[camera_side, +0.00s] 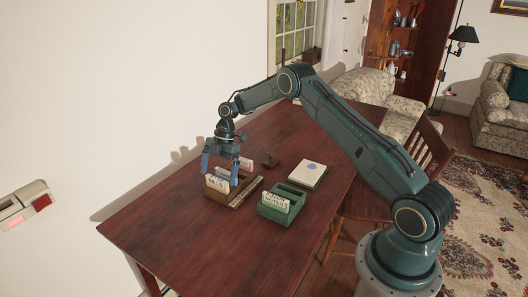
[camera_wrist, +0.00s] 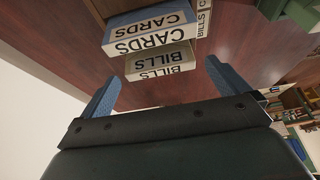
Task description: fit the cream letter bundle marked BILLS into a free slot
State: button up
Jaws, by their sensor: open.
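My gripper (camera_side: 220,167) is open above the brown sorter. Its blue fingers also show spread apart and empty in the wrist view (camera_wrist: 165,90).
A green sorter (camera_side: 292,196) with a cream bundle marked NOTES (camera_side: 273,201) stands to the right, with open room behind the bundle. A cream flat box (camera_side: 305,174) lies behind. The near table is clear.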

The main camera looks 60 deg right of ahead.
aim_at(217, 178)
jog(key=shift+x, duration=1.4)
jog(key=shift+c, duration=0.4)
jog(key=c, duration=0.8)
jog(key=shift+c, duration=0.2)
jog(key=shift+r, duration=0.1)
jog(key=shift+r, duration=4.95)
